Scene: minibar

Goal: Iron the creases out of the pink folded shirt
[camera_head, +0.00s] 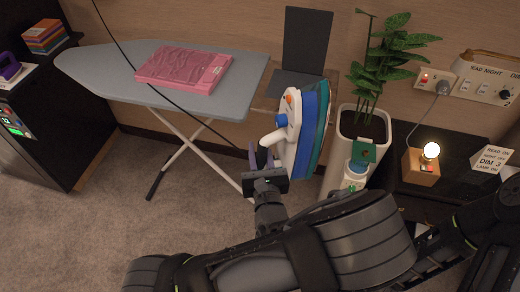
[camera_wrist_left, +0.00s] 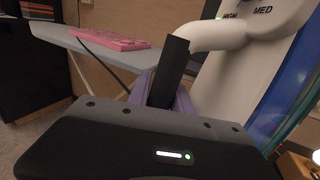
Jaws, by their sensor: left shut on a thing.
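The pink folded shirt (camera_head: 184,69) lies on the grey ironing board (camera_head: 105,62), with crease lines showing on its top. It also shows in the left wrist view (camera_wrist_left: 110,40). My left gripper (camera_head: 263,163) is shut on the handle of the white and blue iron (camera_head: 297,128). The iron is held upright, its soleplate side facing right, in the air to the right of the board and apart from the shirt. In the left wrist view the iron's white handle (camera_wrist_left: 215,37) meets the gripper fingers (camera_wrist_left: 165,85). My right gripper is not in view.
A black cord (camera_head: 128,58) crosses in front of the board. A potted plant (camera_head: 362,130) stands close to the right of the iron. A dark upright panel (camera_head: 306,42) is behind. A dark cabinet (camera_head: 45,120) stands at left and a lit lamp (camera_head: 431,151) at right.

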